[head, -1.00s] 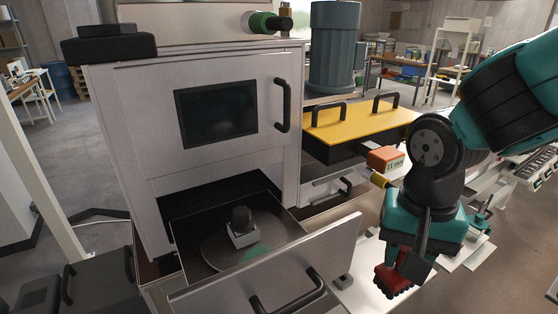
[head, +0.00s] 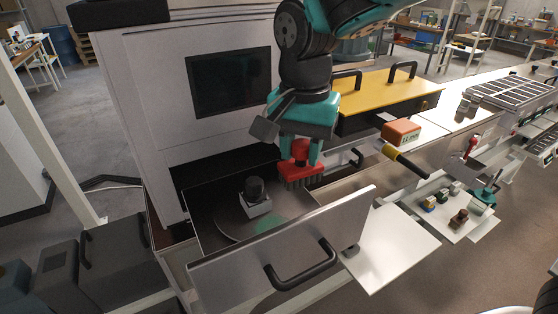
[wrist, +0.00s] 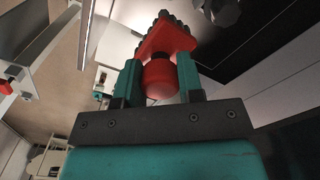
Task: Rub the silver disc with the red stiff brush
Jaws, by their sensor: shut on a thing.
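The silver disc (head: 233,224) lies flat in the open drawer, with a greenish patch on its front right part. A light block with a dark round knob (head: 255,190) stands on it and hides part of it. My gripper (head: 300,155) is shut on the red stiff brush (head: 303,180), dark bristles down, above the right back part of the drawer. The brush appears apart from the disc. In the wrist view the gripper (wrist: 160,78) holds the brush by its rounded red handle, and its red head (wrist: 166,40) points away from the jaws.
The drawer's raised front panel (head: 290,248) and black handle (head: 302,270) stand before the disc. The cabinet (head: 150,95) rises behind. To the right are a yellow-lidded box (head: 385,92), an orange block (head: 400,132), a yellow-black tool (head: 405,158) and a white board (head: 388,245).

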